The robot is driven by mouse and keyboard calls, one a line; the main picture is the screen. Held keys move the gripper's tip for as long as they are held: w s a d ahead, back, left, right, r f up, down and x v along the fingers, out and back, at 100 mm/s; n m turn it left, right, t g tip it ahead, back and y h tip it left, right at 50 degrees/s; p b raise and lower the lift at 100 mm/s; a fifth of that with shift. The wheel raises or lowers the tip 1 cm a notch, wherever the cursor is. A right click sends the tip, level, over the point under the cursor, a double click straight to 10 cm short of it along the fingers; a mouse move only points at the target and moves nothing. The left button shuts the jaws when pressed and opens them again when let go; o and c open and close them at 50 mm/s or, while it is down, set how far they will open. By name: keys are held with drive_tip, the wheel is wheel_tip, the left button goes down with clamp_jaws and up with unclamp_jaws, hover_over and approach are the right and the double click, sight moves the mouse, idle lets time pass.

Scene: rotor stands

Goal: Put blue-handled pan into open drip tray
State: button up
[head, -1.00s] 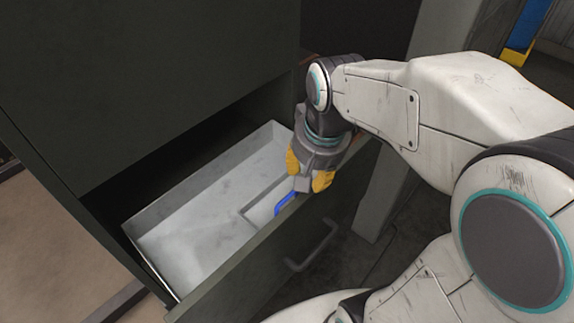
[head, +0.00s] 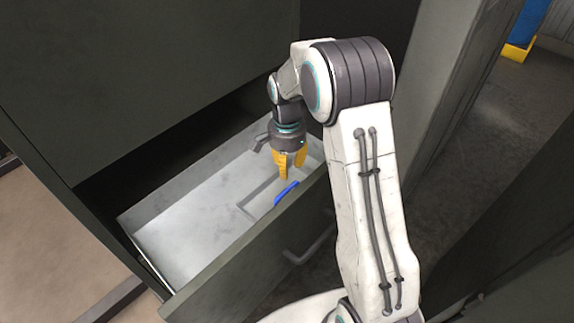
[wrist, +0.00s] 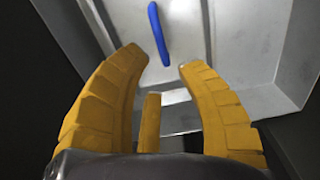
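The open drip tray (head: 190,230) is a light grey, shallow lined drawer pulled out of a dark cabinet. The pan (head: 257,200) is a grey rectangular shape in the tray's right part, hard to tell from the tray lining. Its blue handle (head: 287,193) lies beside the tray's front wall. In the wrist view the blue handle (wrist: 158,33) is beyond my fingertips, with a gap between. My gripper (head: 287,172) is over the tray, just above the handle. Its yellow fingers (wrist: 163,62) are spread and empty.
The tray's dark front panel (head: 245,255) carries a bar handle (head: 310,250). The dark cabinet body (head: 150,80) overhangs the back of the tray. A grey post (head: 450,90) stands to the right. The left part of the tray is clear.

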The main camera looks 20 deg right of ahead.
sight(287, 189)
drive_tip(key=shift+f+b, duration=3.75)
drive_tip(key=shift+f, duration=1.3)
drive_tip(key=shift+c, duration=0.3)
clamp_jaws()
drive_tip(key=shift+r, duration=0.15)
drive_tip(key=shift+r+p, duration=2.95)
drive_tip(key=shift+r, duration=0.95)
